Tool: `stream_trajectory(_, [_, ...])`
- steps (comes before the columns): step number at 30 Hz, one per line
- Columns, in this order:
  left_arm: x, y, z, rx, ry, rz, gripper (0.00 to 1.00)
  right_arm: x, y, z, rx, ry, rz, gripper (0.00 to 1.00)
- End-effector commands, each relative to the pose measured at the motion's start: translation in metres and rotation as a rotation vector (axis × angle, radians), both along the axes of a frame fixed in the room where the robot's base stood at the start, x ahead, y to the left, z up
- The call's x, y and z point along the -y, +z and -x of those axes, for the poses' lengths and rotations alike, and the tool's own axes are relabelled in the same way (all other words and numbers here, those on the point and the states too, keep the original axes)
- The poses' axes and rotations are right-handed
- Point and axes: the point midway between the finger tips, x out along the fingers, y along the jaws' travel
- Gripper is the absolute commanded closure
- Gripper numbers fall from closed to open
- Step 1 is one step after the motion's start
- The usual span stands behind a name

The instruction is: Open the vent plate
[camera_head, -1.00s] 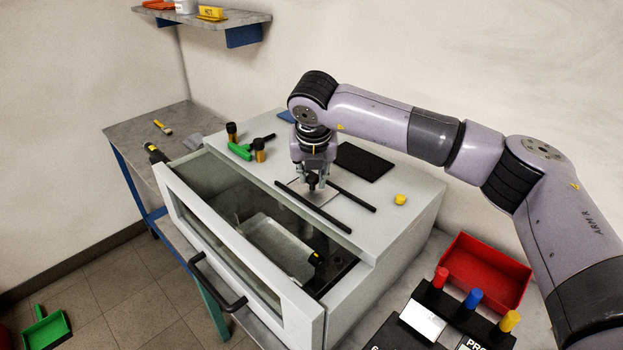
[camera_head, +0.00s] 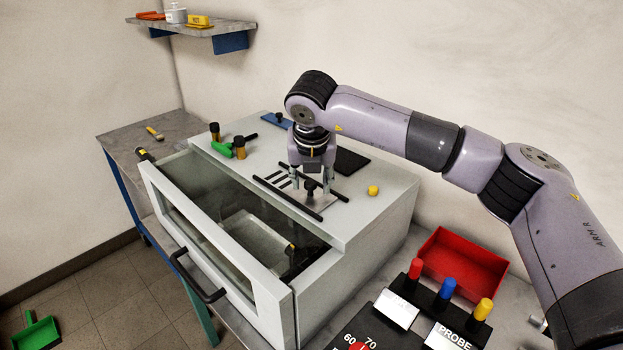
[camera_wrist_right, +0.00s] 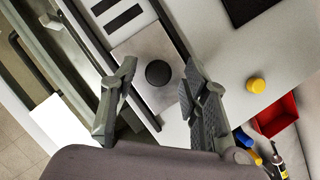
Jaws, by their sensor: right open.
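The vent plate (camera_head: 322,203) is a thin grey metal plate with a round black knob (camera_wrist_right: 158,73). It lies between two black rails on top of the white cabinet, near the right end of the rails. Dark vent slots (camera_wrist_right: 123,18) show uncovered beside it, to its left in the head view. My right gripper (camera_head: 310,186) points down over the plate. In the right wrist view its two fingers (camera_wrist_right: 158,95) stand open on either side of the knob, with gaps between. My left gripper is not in view.
The front rail (camera_head: 288,199) and rear rail (camera_head: 320,180) flank the plate. A yellow knob (camera_head: 373,190) and a black pad (camera_head: 350,161) are nearby on the cabinet top. Brown bottles and a green tool (camera_head: 222,149) stand at left. A red tray (camera_head: 462,266) lies at right.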

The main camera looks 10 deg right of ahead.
Motion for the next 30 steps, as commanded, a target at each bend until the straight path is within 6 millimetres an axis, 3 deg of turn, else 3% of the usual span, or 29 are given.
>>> stream_trajectory(4, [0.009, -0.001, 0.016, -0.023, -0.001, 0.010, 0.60, 0.000, 0.000, 0.000, 0.000, 0.001, -0.001, 0.58])
stream_trajectory(8, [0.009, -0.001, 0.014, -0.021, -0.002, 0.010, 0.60, -0.001, 0.007, 0.002, 0.003, 0.001, -0.001, 0.58])
stream_trajectory(21, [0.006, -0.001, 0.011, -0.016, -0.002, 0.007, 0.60, -0.008, 0.086, 0.034, 0.003, 0.002, -0.001, 0.58])
stream_trajectory(30, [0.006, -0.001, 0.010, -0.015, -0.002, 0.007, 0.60, -0.010, 0.110, 0.044, 0.000, 0.001, 0.001, 0.58])
